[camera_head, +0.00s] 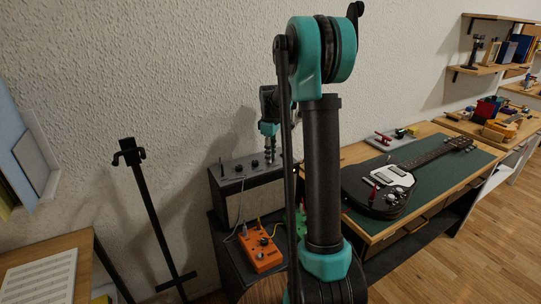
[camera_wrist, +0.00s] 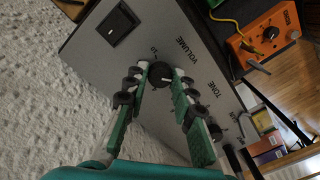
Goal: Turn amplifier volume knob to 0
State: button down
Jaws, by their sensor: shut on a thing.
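The amplifier (camera_head: 222,203) is a dark-edged box with a grey front, standing against the wall in the head view. Its panel (camera_wrist: 150,38), printed VOLUME and TONE, fills the middle of the wrist view. The dark round volume knob (camera_wrist: 160,72) carries a white pointer line toward the right of the picture, near the VOLUME lettering. My gripper (camera_wrist: 160,75) has its two fingers on either side of this knob, shut on it. In the head view my gripper (camera_head: 269,153) points down at the amplifier's top. The fingers hide parts of the knob and its scale.
A black switch (camera_wrist: 115,24) sits beside the knob on the panel. An orange pedal (camera_head: 262,250) with cables stands in front of the amplifier. A black stand (camera_head: 152,205) is at left. A guitar (camera_head: 378,190) lies on the green-matted bench (camera_head: 335,235) at right.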

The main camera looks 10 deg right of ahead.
jog(key=shift+n, duration=0.6)
jog(key=c, duration=1.3)
grip_release()
jog(key=shift+o, duration=0.2)
notch_tip(320, 180, up, 12)
jog(key=s+a+f+m+t, duration=0.1)
jog(key=s+f+m, duration=0.3)
jog(key=s, duration=0.6)
jog(key=s+a+f+m+t, duration=0.1)
jog(key=s+f+m, duration=0.3)
jog(key=s+f, duration=0.4)
jog(key=s+a+f+m+t, duration=0.1)
jog(key=s+f+m, duration=0.3)
jog(key=s, duration=1)
notch_tip(320, 180, down, 3)
jog(key=shift+r+t, duration=0.2)
jog(key=shift+t, duration=0.4)
